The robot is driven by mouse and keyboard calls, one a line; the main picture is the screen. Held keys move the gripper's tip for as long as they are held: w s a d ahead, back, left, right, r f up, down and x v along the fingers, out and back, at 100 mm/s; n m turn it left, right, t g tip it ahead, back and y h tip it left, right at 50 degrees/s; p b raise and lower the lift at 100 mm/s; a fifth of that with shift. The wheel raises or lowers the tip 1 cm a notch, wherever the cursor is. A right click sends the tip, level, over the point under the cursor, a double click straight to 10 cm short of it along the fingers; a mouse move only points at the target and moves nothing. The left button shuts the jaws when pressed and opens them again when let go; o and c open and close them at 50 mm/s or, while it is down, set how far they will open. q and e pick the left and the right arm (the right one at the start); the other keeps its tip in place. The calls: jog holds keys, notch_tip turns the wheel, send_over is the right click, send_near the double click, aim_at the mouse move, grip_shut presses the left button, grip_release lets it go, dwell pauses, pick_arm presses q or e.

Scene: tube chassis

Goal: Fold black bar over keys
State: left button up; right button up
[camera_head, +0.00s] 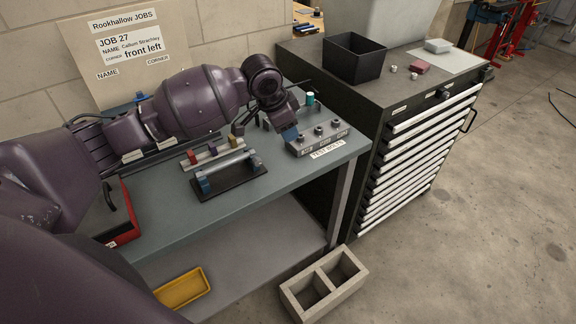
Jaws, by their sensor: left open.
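My left gripper (288,128) is over the back right of the bench, beside the grey test bolts block. It points down, and its fingertips are small and partly hidden by the wrist. It is open, and I see nothing held in it. A light rack with several small coloured pieces (212,152), red, purple and yellowish, lies left of the gripper; I cannot tell whether these are the keys. A dark strip (160,158) runs along the bench under my left arm, partly hidden; I cannot tell whether it is the black bar. My right gripper is not in view.
A black plate with a metal roller and blue ends (228,172) lies in front of the rack. The test bolts block (318,139) is at the bench's right end. A drawer cabinet (420,130) stands right. A concrete block (324,284) sits on the floor.

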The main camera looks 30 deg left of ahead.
pick_arm(q)
jog(key=s+d+f, duration=0.3)
jog(key=s+f, duration=0.3)
jog(key=shift+s+d, duration=0.25)
jog(key=shift+d, duration=0.1)
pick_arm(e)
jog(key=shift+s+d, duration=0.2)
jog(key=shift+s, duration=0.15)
pick_arm(q)
jog(key=shift+w, duration=0.1)
